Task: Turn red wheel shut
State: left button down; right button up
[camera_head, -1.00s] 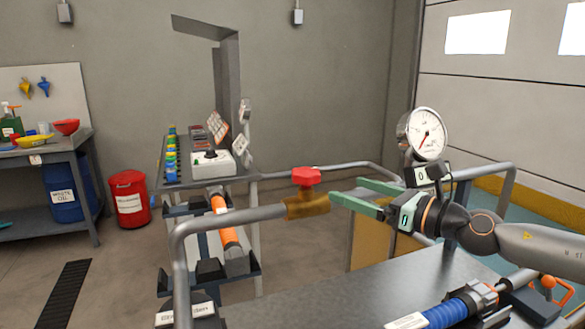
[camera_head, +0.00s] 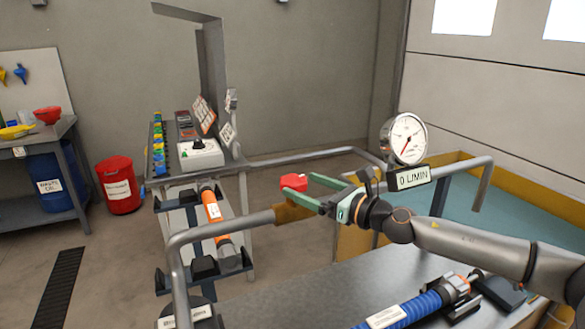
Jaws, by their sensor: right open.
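The red wheel (camera_head: 294,182) sits on top of a brass valve body (camera_head: 290,214) on the grey pipe, near the middle of the head view. My right gripper (camera_head: 294,187) comes in from the right with its two green fingers apart. One finger passes behind the wheel's right side and the other lies in front of and below it. The wheel appears to lie at the fingertips; I cannot tell whether they touch it. My left gripper is not in view.
A round gauge (camera_head: 404,138) and a "0 L/MIN" display (camera_head: 413,177) stand just behind my right arm. A trolley with a control box (camera_head: 200,153) stands at the back left.

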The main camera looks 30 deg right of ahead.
aim_at(283, 177)
jog(key=x, duration=0.3)
jog(key=shift+w+a+p, duration=0.1)
jog(key=shift+w+p, duration=0.15)
jog(key=shift+p, duration=0.15)
jog(key=shift+w+a, duration=0.2)
jog(key=shift+w, duration=0.25)
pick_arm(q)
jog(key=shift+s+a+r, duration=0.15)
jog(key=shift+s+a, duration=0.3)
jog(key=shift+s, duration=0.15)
